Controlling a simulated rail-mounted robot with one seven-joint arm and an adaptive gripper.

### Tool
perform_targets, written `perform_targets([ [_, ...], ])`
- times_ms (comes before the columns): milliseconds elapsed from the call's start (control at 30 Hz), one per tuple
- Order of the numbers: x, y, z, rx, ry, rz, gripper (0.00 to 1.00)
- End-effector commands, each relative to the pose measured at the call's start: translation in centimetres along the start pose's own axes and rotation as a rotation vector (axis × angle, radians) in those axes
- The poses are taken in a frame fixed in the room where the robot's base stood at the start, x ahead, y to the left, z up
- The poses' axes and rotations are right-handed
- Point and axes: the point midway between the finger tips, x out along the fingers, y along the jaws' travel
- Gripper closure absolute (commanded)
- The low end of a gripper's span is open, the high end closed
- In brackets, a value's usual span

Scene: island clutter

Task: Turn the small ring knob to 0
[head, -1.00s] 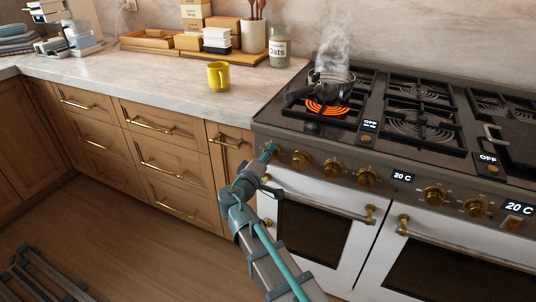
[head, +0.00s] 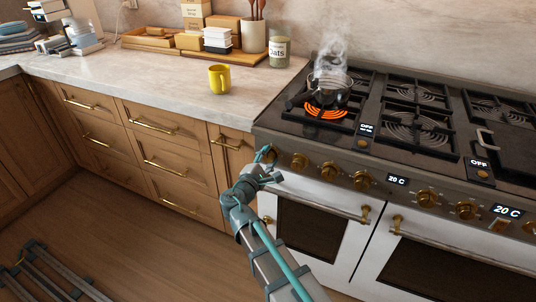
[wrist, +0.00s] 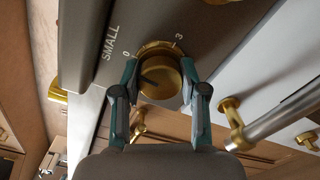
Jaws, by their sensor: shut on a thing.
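The small ring knob (wrist: 160,76) is a round brass knob on the range's front panel. In the wrist view, "SMALL", "0" and "3" are printed around it, and a dark line marks its face. My gripper (wrist: 159,72) is shut on it, with one teal finger on each side. In the head view my gripper (head: 267,154) is at the left end of the row of knobs and partly hides this one. Which number the knob points to is unclear.
A steaming pot (head: 330,92) stands over a glowing orange burner (head: 325,111) at the range's left. An oven door handle (head: 320,208) runs below the knobs. A yellow mug (head: 219,79) stands on the counter (head: 150,82). Other brass knobs (head: 328,170) lie to the right.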

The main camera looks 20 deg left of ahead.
Motion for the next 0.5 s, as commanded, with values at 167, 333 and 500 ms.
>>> perform_targets([
  [167,0.00,0.09,0.04,-0.064,0.000,0.001,0.92],
  [333,0.00,0.05,0.01,-0.091,0.000,0.001,0.92],
  [500,0.00,0.02,-0.01,-0.097,0.000,0.001,0.92],
])
